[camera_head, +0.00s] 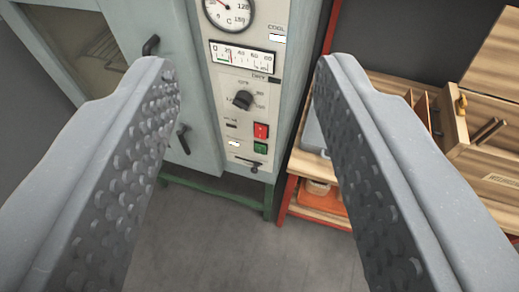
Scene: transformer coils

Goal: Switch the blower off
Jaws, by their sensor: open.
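The control panel (236,100) is on the front of a pale green cabinet, between my two fingers in the picture. On it are a red button (261,130), a green button (260,148) just below it, and a black rotary knob (243,99) above them. A small lever (249,164) sits at the panel's bottom edge. I cannot read which control is marked for the blower. My gripper (247,80) is open and empty, with its textured fingers wide apart. It appears in front of the panel and not touching it.
A round dial (229,12) and a strip meter (242,56) are higher on the panel. The cabinet's door has dark handles (151,45) at left. A wooden workbench with a red frame (288,196) stands close at right. The grey floor (220,245) below is clear.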

